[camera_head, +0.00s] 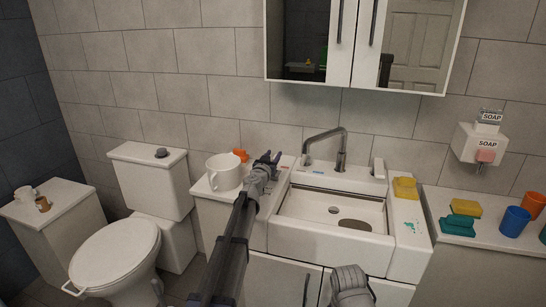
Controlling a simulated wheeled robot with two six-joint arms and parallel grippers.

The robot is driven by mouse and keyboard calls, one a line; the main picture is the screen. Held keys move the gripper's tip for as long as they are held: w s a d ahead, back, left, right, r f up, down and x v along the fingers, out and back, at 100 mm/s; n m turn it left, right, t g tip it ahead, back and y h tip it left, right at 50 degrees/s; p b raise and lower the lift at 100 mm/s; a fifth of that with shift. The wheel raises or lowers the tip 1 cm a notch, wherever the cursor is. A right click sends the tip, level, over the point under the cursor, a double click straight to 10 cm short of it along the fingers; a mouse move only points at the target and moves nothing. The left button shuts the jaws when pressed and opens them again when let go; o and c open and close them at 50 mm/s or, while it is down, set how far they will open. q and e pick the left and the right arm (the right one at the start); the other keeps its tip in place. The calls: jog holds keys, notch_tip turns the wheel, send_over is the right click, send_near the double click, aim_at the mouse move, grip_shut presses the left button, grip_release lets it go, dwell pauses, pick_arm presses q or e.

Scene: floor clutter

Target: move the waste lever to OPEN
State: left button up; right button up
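The white sink (290,235) has a grey tap (341,150) at its back. A small white upright piece (379,168) stands on the back ledge right of the tap; it may be the waste lever, but I cannot read any OPEN marking. The basin is empty, with a round drain and a darker oval patch inside. My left gripper (269,158) is above the sink's back left corner, left of the tap, its dark fingertips apart with nothing between them. My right gripper's fingers are not visible.
A white mug (224,171) and an orange item (241,155) stand close left of my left gripper. A yellow sponge (405,187) lies on the sink's right ledge. A mirrored cabinet (345,80) hangs above. Cups and sponges occupy the right counter (475,240). A toilet (118,255) stands left.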

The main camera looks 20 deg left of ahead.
pick_arm(q)
grip_shut()
dwell(1.0)
